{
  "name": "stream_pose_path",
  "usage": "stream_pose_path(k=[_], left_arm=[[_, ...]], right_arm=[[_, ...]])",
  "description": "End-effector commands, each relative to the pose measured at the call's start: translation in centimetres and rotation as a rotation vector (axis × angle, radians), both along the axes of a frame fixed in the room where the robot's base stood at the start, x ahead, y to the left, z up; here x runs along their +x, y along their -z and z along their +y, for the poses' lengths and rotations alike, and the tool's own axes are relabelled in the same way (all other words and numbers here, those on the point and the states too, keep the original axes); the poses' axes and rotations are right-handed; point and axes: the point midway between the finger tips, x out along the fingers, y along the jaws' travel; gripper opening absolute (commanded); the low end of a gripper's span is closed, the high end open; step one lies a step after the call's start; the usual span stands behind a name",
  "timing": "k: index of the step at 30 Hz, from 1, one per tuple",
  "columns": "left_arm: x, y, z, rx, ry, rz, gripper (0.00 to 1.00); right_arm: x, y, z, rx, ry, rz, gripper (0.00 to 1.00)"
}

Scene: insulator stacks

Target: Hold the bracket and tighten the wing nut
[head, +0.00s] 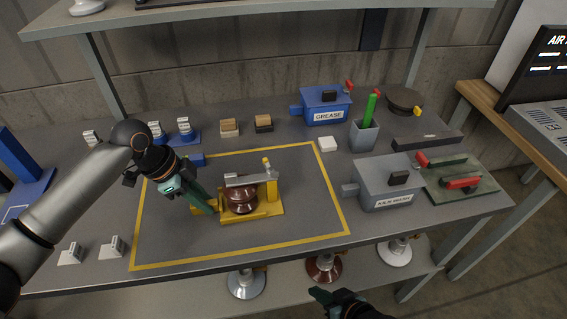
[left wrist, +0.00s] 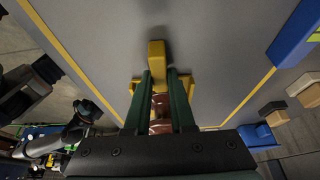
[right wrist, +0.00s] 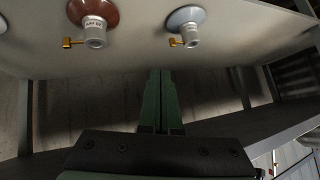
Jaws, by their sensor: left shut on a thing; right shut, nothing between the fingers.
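The yellow bracket (head: 262,211) stands inside the yellow-outlined area of the table, with a brown insulator (head: 240,202) on it and a grey bar (head: 246,180) across the insulator's top. A small yellow piece, probably the wing nut (head: 267,162), sits on top of the bracket's right post. My left gripper (head: 211,208) is shut on the bracket's left end; in the left wrist view its fingers flank the yellow bracket end (left wrist: 156,55). My right gripper (head: 318,293) is shut and empty, away from the bracket, in front of the table's front edge; it also shows in the right wrist view (right wrist: 161,75).
A blue grease box (head: 325,106), a grey-green cup (head: 363,135) with a green stick and a grey box (head: 388,184) stand to the right. Small blocks (head: 229,128) stand behind the outline. The outlined area's right part is clear.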

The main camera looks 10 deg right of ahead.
Motion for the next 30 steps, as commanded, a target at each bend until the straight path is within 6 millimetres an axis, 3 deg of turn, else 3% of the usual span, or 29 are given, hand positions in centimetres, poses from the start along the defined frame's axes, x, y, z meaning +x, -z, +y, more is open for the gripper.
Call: stream_pose_path(k=[3, 8, 12, 17, 18, 20, 25, 30], left_arm=[[0.0, -0.1, 0.0, 0.0, 0.001, 0.0, 0.0], [0.0, -0.1, 0.0, 0.0, 0.001, 0.0, 0.0], [0.0, -0.1, 0.0, 0.0, 0.001, 0.0, 0.0], [0.0, -0.1, 0.0, 0.0, 0.001, 0.0, 0.0], [0.0, -0.1, 0.0, 0.0, 0.001, 0.0, 0.0], [0.0, -0.1, 0.0, 0.0, 0.001, -0.001, 0.0], [0.0, -0.1, 0.0, 0.0, 0.001, -0.001, 0.0], [0.0, -0.1, 0.0, -0.001, 0.001, -0.001, 0.0]], right_arm=[[1.8, -2.5, 2.8, 0.129, -0.074, 0.041, 0.0], [2.6, -6.9, 7.1, 0.302, -0.234, 0.097, 0.0], [2.0, -11.6, 10.4, 0.439, -0.427, 0.13, 0.0], [-0.1, -17.8, 13.0, 0.565, -0.7, 0.147, 0.0], [-0.3, -19.2, 13.0, 0.571, -0.768, 0.155, 0.0], [0.7, -19.7, 12.2, 0.539, -0.797, 0.177, 0.0], [4.9, -20.8, 9.0, 0.41, -0.784, 0.237, 0.0], [9.3, -23.3, 5.2, 0.286, -0.732, 0.282, 0.0]])
